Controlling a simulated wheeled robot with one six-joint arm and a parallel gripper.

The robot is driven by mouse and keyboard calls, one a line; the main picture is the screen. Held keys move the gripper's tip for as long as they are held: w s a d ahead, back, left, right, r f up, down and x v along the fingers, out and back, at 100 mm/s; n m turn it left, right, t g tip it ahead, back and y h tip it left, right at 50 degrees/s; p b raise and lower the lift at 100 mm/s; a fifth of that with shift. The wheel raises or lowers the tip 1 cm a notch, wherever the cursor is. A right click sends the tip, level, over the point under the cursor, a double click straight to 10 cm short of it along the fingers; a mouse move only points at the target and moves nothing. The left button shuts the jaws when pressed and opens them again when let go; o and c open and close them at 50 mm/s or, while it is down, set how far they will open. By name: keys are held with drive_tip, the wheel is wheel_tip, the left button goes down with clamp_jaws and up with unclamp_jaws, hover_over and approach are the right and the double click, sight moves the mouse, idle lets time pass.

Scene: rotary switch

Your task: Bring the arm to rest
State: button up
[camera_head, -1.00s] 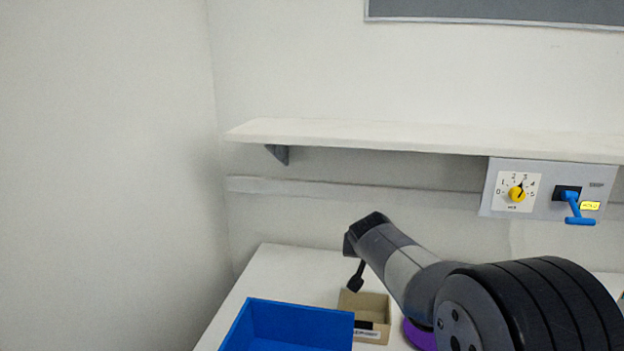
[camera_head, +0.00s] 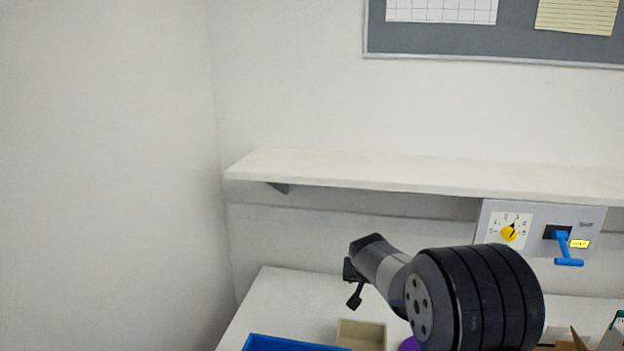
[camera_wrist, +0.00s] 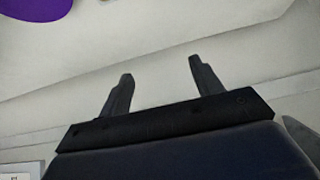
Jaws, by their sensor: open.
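My gripper (camera_head: 355,284) hangs at the end of my dark arm, above the white table and left of the switch panel. In the wrist view its two black fingers (camera_wrist: 157,80) stand apart with nothing between them. The grey switch panel (camera_head: 590,218) is on the wall under the shelf at the right. It carries a yellow rotary knob (camera_head: 510,233) on a white numbered dial and a blue lever (camera_head: 567,250) that hangs down beside a lit yellow label. My gripper is well clear of both.
A white shelf (camera_head: 400,172) runs along the wall above the table (camera_head: 290,300). A blue bin (camera_head: 285,344), a beige box (camera_head: 361,335) and a purple object (camera_head: 409,344) are at the lower edge. The purple object also shows in the wrist view (camera_wrist: 35,8). Boxes stand at lower right.

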drive_tip(key=shift+w+g+p, duration=0.3)
drive_tip(key=shift+p, duration=0.45)
drive_tip(key=shift+d, duration=0.1)
